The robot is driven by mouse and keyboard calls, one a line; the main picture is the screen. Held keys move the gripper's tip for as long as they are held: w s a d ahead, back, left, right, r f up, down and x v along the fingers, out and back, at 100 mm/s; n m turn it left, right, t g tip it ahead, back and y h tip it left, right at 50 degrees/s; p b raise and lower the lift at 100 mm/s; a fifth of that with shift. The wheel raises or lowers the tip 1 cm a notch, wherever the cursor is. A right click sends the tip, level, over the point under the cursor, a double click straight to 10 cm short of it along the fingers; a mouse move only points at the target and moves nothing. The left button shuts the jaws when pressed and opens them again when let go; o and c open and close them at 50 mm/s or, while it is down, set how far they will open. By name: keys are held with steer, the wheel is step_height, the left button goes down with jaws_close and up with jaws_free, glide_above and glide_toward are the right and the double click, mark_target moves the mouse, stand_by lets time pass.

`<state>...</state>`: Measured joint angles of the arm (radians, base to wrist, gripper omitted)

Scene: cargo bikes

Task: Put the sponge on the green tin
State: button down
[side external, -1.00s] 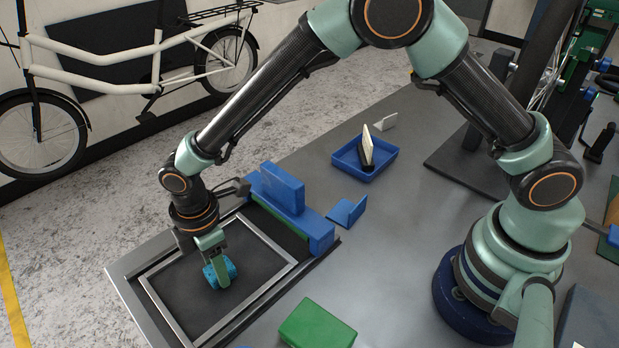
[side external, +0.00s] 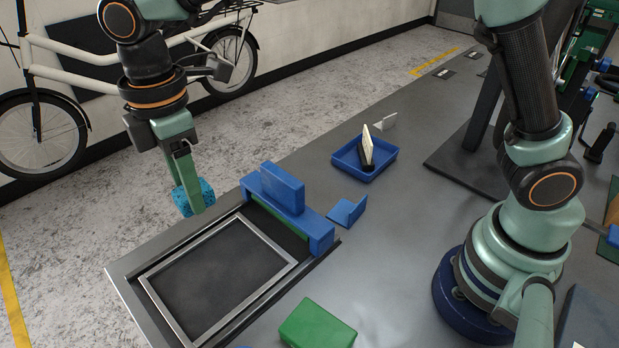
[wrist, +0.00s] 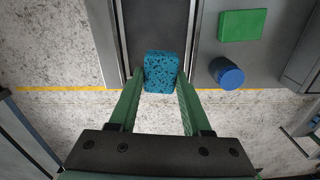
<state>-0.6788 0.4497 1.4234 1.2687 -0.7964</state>
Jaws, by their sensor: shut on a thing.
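The sponge is a speckled blue block (side external: 188,199). In the wrist view the sponge (wrist: 160,72) sits between the two green fingertips (wrist: 160,84). The green tin (side external: 317,326) is a green box lying flat on the bench at the bottom of the side view. It also shows in the wrist view at the upper right (wrist: 241,25), well apart from the sponge.
A metal-framed dark panel (side external: 290,264) lies on the bench with a blue clamp bar (side external: 318,232) along one side. A blue bracket (side external: 346,212) and a blue tray (side external: 381,173) stand farther back. The wrist view shows a round blue object (wrist: 227,73) beside the tin.

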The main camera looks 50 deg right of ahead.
steer(key=shift+s+r, duration=0.2)
steer(key=shift+r, duration=0.25)
steer(key=s+r, duration=0.3)
steer(key=s, duration=0.5)
steer(key=n, duration=0.1)
glide_above(301, 320)
step_height(301, 320, down, 20)
steer(key=shift+r, duration=0.15)
steer(key=shift+c, duration=1.8)
jaws_free()
